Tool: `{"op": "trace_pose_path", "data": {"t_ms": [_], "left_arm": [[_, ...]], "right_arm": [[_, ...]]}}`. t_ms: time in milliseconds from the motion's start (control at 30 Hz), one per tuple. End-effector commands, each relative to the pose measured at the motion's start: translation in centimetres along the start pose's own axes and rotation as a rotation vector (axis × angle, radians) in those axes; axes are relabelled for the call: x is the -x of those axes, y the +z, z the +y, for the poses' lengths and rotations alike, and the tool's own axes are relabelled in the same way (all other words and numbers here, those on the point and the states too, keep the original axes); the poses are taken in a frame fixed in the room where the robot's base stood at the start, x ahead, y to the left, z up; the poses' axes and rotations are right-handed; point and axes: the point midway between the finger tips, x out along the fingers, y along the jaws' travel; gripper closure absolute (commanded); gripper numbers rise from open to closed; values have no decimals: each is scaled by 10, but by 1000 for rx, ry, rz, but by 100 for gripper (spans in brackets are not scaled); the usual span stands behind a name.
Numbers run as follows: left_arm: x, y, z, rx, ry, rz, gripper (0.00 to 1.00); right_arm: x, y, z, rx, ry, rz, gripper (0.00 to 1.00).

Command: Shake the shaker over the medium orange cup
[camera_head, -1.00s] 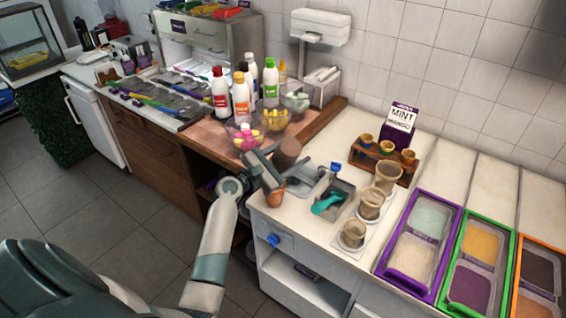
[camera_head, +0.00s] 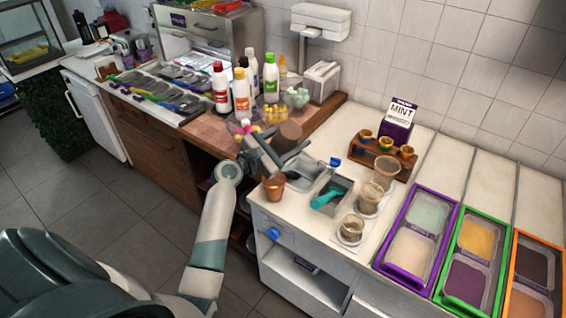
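A small orange-brown cup (camera_head: 274,188) stands upright at the left corner of the white counter. My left gripper (camera_head: 277,152) is above and slightly behind it in the picture. It appears shut on a brown cylindrical shaker (camera_head: 288,134), which is up in the air above the cup, clear of its rim. The gripper fingers hide part of the shaker, and its opening cannot be made out. Nothing falling from it is visible. My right gripper is not in view.
Three clear cups with brown contents, one here (camera_head: 370,199), stand in a row on the counter. A grey tray with a teal scoop (camera_head: 328,196) is beside them. Bottles (camera_head: 242,91) and bowls stand behind the gripper. Topping tubs (camera_head: 415,232) are at right.

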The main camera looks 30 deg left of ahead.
Motion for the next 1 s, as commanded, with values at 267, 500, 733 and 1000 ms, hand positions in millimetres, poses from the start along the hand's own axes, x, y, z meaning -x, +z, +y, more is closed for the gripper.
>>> {"op": "trace_pose_path", "data": {"t_ms": [267,500,733,1000], "left_arm": [[0,1,1,-1,1,-1,78],[0,1,1,0,1,-1,78],[0,-15,-7,1,1,0,78],[0,-60,-28,0,0,1,78]], "right_arm": [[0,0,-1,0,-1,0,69],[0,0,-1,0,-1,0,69],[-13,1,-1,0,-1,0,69],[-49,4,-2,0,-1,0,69]]}}
